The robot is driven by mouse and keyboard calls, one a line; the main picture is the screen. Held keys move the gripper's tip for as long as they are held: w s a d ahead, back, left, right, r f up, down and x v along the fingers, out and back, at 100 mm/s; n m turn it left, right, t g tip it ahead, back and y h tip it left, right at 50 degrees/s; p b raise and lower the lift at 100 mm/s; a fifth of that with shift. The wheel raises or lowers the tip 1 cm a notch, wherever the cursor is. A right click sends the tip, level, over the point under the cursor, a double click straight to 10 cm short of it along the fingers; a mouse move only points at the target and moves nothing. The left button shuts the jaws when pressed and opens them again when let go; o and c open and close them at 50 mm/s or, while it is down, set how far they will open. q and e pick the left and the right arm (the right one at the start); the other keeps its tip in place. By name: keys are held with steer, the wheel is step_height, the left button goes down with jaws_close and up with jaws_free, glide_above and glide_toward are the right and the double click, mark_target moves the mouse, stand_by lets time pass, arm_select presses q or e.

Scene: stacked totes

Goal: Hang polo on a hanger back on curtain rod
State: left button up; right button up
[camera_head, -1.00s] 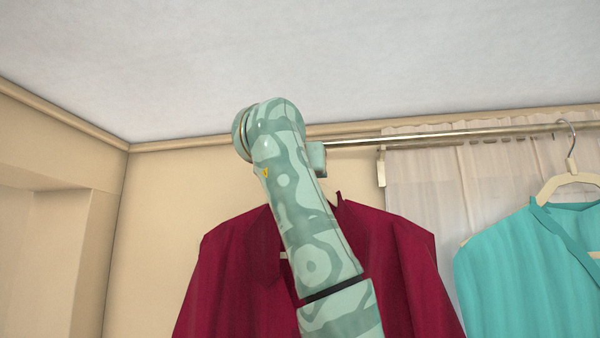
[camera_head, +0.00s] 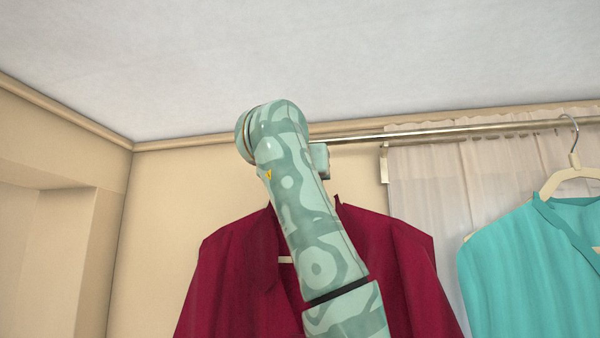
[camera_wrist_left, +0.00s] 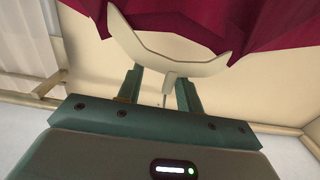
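A dark red polo (camera_head: 225,270) hangs upright on a cream hanger (camera_wrist_left: 170,58) in the middle of the head view, left of the window. My left arm rises in front of it and hides its middle and the hanger's top. In the left wrist view the red polo (camera_wrist_left: 240,22) is at the top. My left gripper (camera_wrist_left: 162,88) has its two fingers apart, around the hanger's neck and thin hook, with a visible gap. The metal curtain rod (camera_head: 450,133) runs right from behind my arm. Whether the hook rests on the rod is hidden. My right gripper is not in view.
A teal garment (camera_head: 520,265) hangs on another cream hanger (camera_head: 570,178) from the rod at the right. A rod bracket (camera_head: 384,165) and sheer curtain (camera_head: 425,180) are between them. The ceiling is close above; a wall corner is left.

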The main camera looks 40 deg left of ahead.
arm_select(q)
steer(key=b+v, duration=0.5)
steer(key=v, duration=1.1)
steer(key=shift+s+d, duration=0.1)
